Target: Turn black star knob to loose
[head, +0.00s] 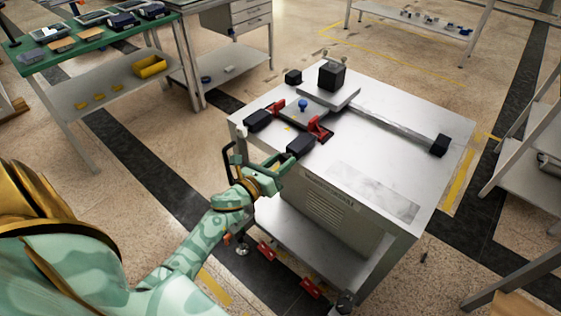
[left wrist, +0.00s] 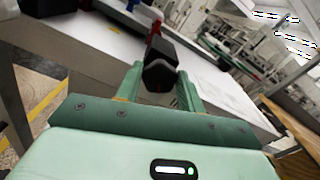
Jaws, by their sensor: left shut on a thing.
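My left gripper (head: 285,157) is at the near edge of the metal cabinet top. It is shut on the near black grip (head: 301,146) of a red clamp (head: 320,128). In the left wrist view this black, faceted grip (left wrist: 160,68) sits between the green fingers, with red parts behind it. I cannot make out a star shape on it. A second red clamp (head: 279,106) with a black grip (head: 258,121) lies further left. A small blue knob (head: 302,104) stands between the clamps. My right gripper is not in view.
The cabinet top (head: 390,150) carries a black block (head: 332,75) on a plate and a rail (head: 395,122) ending in a black block (head: 440,146). Its right part is clear. A green-topped bench (head: 90,47) stands at the back left. Shelving is at the right.

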